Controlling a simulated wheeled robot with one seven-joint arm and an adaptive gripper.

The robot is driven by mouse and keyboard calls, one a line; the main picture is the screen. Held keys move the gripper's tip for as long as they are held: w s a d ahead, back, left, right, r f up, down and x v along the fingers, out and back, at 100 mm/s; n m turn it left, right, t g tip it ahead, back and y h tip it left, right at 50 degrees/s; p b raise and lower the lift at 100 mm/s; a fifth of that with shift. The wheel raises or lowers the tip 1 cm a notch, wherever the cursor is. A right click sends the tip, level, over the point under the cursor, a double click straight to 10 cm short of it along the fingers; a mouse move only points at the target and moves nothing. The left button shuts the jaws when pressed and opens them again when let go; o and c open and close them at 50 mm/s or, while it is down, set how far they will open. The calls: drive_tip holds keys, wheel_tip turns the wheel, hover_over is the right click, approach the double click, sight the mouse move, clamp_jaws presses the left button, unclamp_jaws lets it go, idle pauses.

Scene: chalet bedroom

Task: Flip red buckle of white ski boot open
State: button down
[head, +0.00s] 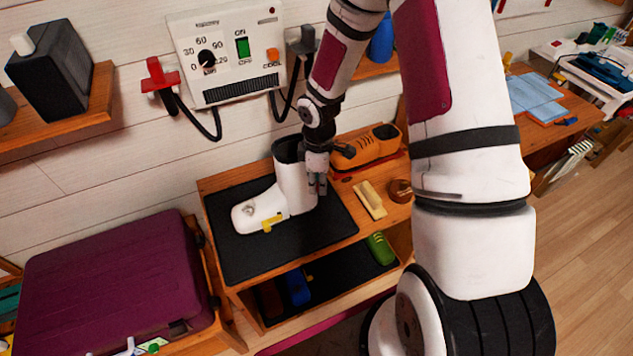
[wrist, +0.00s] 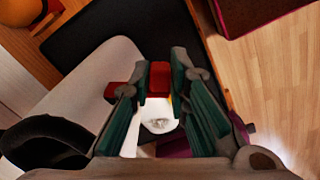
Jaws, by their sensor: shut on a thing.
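The white ski boot (head: 294,188) stands upright on a black mat, its toe pointing left in the head view. A yellow buckle (head: 272,225) shows low on its foot. My gripper (head: 318,188) is at the right side of the boot's shaft, pointing down. In the wrist view the boot's white shell (wrist: 85,75) fills the left side. The red buckle (wrist: 159,78) sits between my gripper's teal-padded fingertips (wrist: 158,82), which are shut on it. Another red part (wrist: 116,90) shows just left of the left finger. The fingers hide some of the shell around it.
The black mat (head: 235,255) lies on a wooden bench. An orange boot (head: 365,148), a yellow brush-like block (head: 370,199) and a small round brown tin (head: 399,190) stand to the right. A purple suitcase (head: 115,280) is at left; a dryer panel (head: 228,55) hangs above.

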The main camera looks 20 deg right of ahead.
drive_tip(key=shift+d, duration=0.1)
idle(0.3)
drive_tip(key=c, duration=1.5)
unclamp_jaws()
wheel_tip(320, 180, up, 12)
wheel_tip(320, 180, up, 18)
drive_tip(key=m+t+h, duration=0.2)
drive_tip(key=m+t, duration=0.1)
drive_tip(key=m, duration=0.3)
hover_over(318, 184)
drive_tip(key=s+a, duration=0.1)
drive_tip(key=s, duration=0.8)
drive_tip(key=s+a+r+m+t, duration=0.1)
drive_tip(key=s+r+m, duration=0.1)
drive_tip(key=s, duration=0.2)
drive_tip(key=s+a+r+m+y, duration=0.1)
drive_tip(key=s+r+m, duration=0.1)
drive_tip(key=s+r, duration=0.1)
drive_tip(key=s+a+r+m+t+y, duration=0.1)
drive_tip(key=s+r+m, duration=0.1)
drive_tip(key=s, duration=0.3)
drive_tip(key=shift+a+r+t, duration=0.2)
drive_tip(key=shift+a+t, duration=0.05)
drive_tip(key=shift+t, duration=0.05)
